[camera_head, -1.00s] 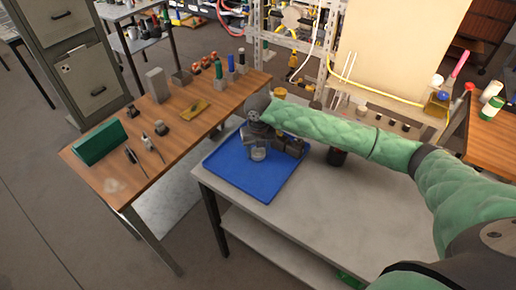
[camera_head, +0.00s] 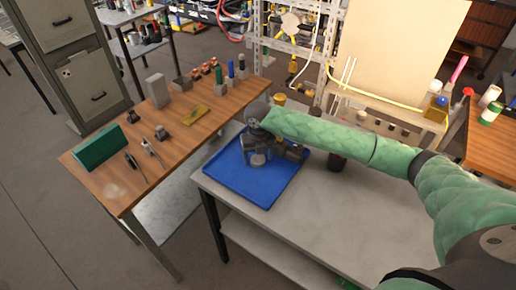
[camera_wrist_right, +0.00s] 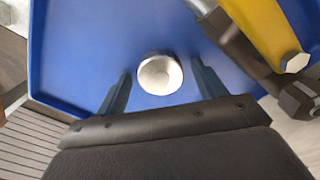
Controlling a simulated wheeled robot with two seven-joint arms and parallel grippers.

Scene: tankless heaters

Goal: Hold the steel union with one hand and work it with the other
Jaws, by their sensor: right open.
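A round, pale steel piece that looks like the steel union (camera_wrist_right: 160,73) shows end-on in the right wrist view, over the blue tray (camera_wrist_right: 85,45). My right gripper (camera_wrist_right: 161,82) is open, with one finger on each side of the piece and a gap to both. Whether the piece stands on the tray or is tilted I cannot tell. In the head view my right gripper (camera_head: 257,150) points down over the blue tray (camera_head: 262,192), and the piece is mostly hidden there. My left gripper is not in view.
A yellow-handled tool (camera_wrist_right: 270,25) and dark fittings (camera_wrist_right: 298,95) lie close right of the gripper in the wrist view. A wooden bench (camera_head: 185,140) with a green box (camera_head: 97,148) stands at left.

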